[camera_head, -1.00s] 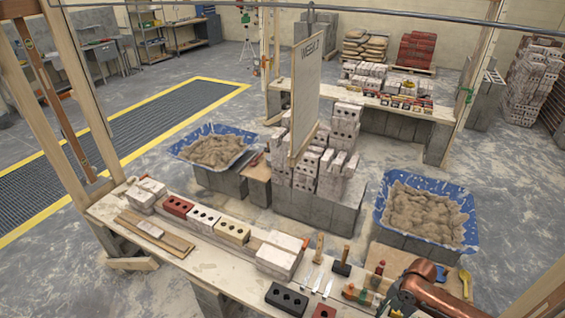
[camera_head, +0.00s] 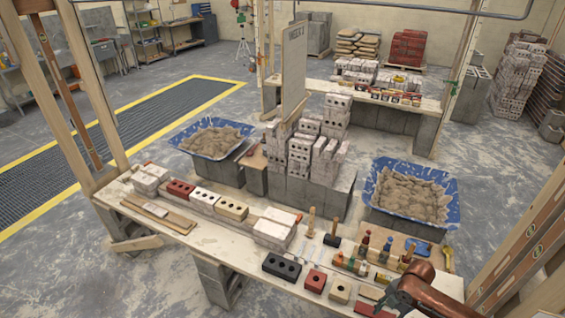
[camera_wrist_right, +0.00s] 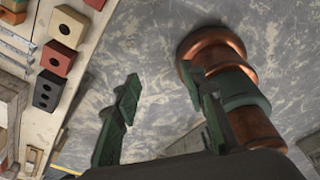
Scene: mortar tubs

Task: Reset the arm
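The only part of my arms in the head view is my copper-coloured right arm, low at the right. A copper and green link of mine shows beside the right finger. My left gripper is outside both views.
The wooden bench (camera_head: 205,243) carries several bricks, including a black brick (camera_head: 281,267) and a red brick (camera_head: 315,280). Trowels and a hammer lie nearby. Blue tubs of mortar stand beyond, one left (camera_head: 180,137), one right (camera_head: 453,208). Timber posts frame both sides.

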